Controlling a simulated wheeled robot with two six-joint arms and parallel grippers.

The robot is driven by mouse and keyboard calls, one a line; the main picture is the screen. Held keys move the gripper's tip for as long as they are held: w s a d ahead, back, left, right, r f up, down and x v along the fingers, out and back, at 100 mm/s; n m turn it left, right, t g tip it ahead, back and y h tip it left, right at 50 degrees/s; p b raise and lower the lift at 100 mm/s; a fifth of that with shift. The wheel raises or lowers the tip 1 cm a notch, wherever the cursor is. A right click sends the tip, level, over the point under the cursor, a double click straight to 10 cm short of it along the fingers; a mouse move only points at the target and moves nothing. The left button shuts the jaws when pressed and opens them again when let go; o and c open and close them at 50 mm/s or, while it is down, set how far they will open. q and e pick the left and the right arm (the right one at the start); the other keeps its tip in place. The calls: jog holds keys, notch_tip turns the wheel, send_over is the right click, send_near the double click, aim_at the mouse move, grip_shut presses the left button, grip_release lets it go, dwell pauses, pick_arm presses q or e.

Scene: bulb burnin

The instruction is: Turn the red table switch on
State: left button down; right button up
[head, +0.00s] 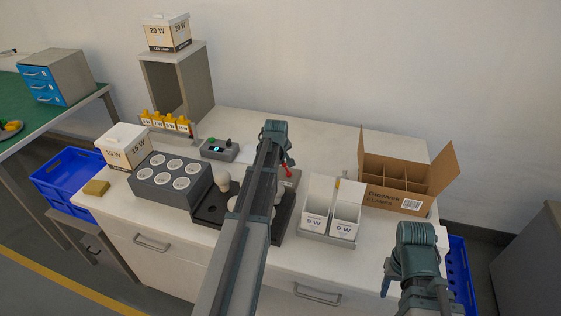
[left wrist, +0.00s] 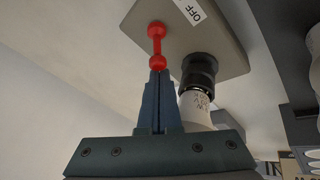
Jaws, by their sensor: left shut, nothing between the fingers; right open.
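The red table switch (head: 287,171) is a red lever with rounded ends on a grey box (head: 291,179), right of my left arm in the head view. In the left wrist view the red lever (left wrist: 157,46) stands out from the grey plate (left wrist: 200,38), which has a white OFF label (left wrist: 191,10). My left gripper (left wrist: 158,76) is shut and empty, its tips at the lever's near red end; whether they touch it I cannot tell. My right gripper (head: 387,284) is open at the front right, away from the switch. My left arm hides part of the box.
A black socket with a white bulb (left wrist: 194,108) is close beside my left fingers. A tray with white bulb boxes (head: 327,239) and an open carton (head: 398,187) stand to the right. A dark block with several round holes (head: 147,185) is left. Bare tabletop lies behind the switch.

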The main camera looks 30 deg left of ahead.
aim_at(292, 174)
pick_arm(q)
jog(key=shift+w+d+r+m+y, duration=0.1)
jog(key=shift+d+r+m+y, duration=0.15)
jog(key=shift+d+y, duration=0.4)
dwell(0.3)
jog(key=shift+y, duration=0.25)
jog(key=shift+w+d+m+g+y+b, duration=0.15)
jog(key=shift+d+m+g+y+b, duration=0.1)
jog(key=shift+d+g+y+b, duration=0.35)
jog(key=shift+w+d+m+y+b, duration=0.25)
jog(key=shift+d+y+b, duration=0.3)
jog(key=shift+y+b, duration=0.5)
jog(key=shift+d+f+m+y+b, duration=0.1)
jog(key=shift+d+m+y+b, duration=0.25)
jog(key=shift+y+b, duration=0.45)
jog(key=shift+r+p, duration=0.3)
jog(key=shift+p, duration=0.1)
jog(key=shift+d+r, duration=0.1)
jog(key=shift+w+d+r+p, duration=0.15)
jog(key=shift+d+r+p, duration=0.2)
jog(key=shift+d, duration=0.2)
jog(key=shift+a+f, duration=0.1)
jog(key=shift+f, duration=0.05)
